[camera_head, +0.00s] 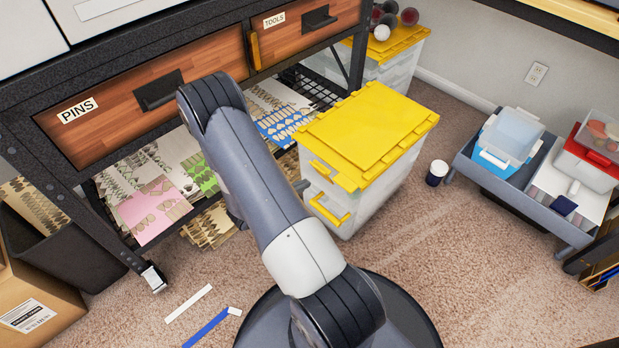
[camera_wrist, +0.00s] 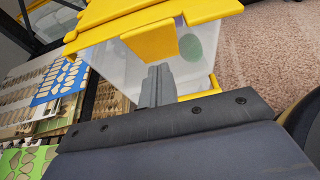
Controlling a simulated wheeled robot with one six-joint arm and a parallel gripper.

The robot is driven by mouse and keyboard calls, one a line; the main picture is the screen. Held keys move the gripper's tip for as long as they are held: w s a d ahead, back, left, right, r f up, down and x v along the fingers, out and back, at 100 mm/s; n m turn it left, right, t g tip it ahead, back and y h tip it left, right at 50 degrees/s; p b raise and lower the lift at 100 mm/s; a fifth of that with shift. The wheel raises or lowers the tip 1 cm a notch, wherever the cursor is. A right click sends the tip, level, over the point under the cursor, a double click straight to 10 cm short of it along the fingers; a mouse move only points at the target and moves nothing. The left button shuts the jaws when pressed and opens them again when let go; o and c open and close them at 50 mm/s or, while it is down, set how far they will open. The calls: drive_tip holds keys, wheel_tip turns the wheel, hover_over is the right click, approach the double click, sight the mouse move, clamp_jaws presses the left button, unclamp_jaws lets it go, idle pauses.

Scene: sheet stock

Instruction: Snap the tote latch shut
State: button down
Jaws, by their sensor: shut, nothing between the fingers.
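The tote (camera_head: 377,190) is a translucent bin on the carpet with a yellow lid (camera_head: 372,122). A yellow latch flap (camera_head: 321,169) sticks out at the lid's near edge; it also shows in the wrist view (camera_wrist: 151,41), apparently tilted out from the wall. A yellow loop handle (camera_head: 329,211) is lower on the same wall. My gripper (camera_wrist: 158,80) is shut and empty, its fingertips just below the latch flap in the wrist view. I cannot tell whether they touch it. In the head view my arm hides most of the gripper.
A workbench with drawers and a lower shelf of sheets (camera_head: 150,205) stands left of the tote. A dark cup (camera_head: 437,172) is to its right, and a grey cart (camera_head: 515,190) beyond. Blue and white strips (camera_head: 212,328) lie on the carpet. Carpet at the lower right is clear.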

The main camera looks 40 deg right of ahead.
sight(317, 169)
drive_tip(key=shift+w+d+r, duration=0.1)
drive_tip(key=shift+d+r, duration=0.35)
drive_tip(key=shift+d, duration=0.4)
drive_tip(key=shift+w+d+r, duration=0.1)
drive_tip(key=shift+d+r, duration=0.35)
drive_tip(key=shift+d, duration=0.4)
drive_tip(key=shift+r, duration=0.1)
drive_tip(key=shift+d+r+y+p, duration=0.4)
drive_tip(key=shift+r+p, duration=0.1)
drive_tip(key=shift+p, duration=0.1)
drive_tip(key=shift+d+f+y, duration=0.1)
drive_tip(key=shift+d+y, duration=0.15)
drive_tip(key=shift+y, duration=0.25)
